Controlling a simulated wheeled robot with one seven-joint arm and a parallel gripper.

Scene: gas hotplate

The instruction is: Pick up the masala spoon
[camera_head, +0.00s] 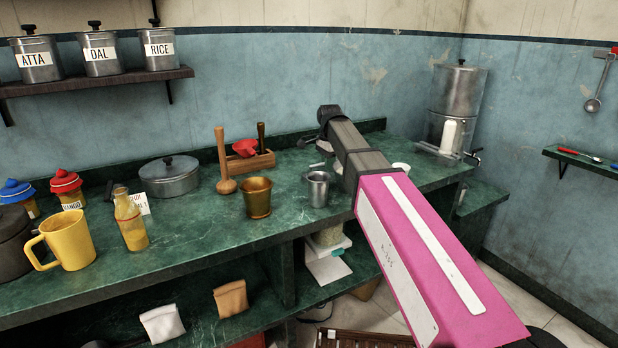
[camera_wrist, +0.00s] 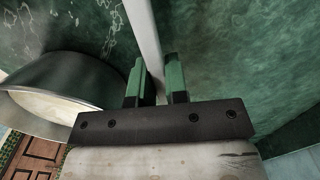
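I cannot pick out the masala spoon for certain in either view. In the head view, a wooden box (camera_head: 254,163) at the back of the green counter (camera_head: 205,238) holds a red item (camera_head: 244,147) and a dark upright handle. My gripper (camera_wrist: 160,82) shows in the wrist view with its two green-and-black fingers apart. A pale narrow strip (camera_wrist: 144,30) runs down to the gap between them; I cannot tell what it is or whether they touch it. In the head view my arm reaches over the counter and largely hides the gripper.
A round metal vessel (camera_wrist: 55,95) is close left of the fingers in the wrist view. In the head view, a steel tumbler (camera_head: 317,189) and brass cup (camera_head: 257,197) stand left of my arm. A white bowl (camera_head: 401,167) and steel water dispenser (camera_head: 455,105) are right of it.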

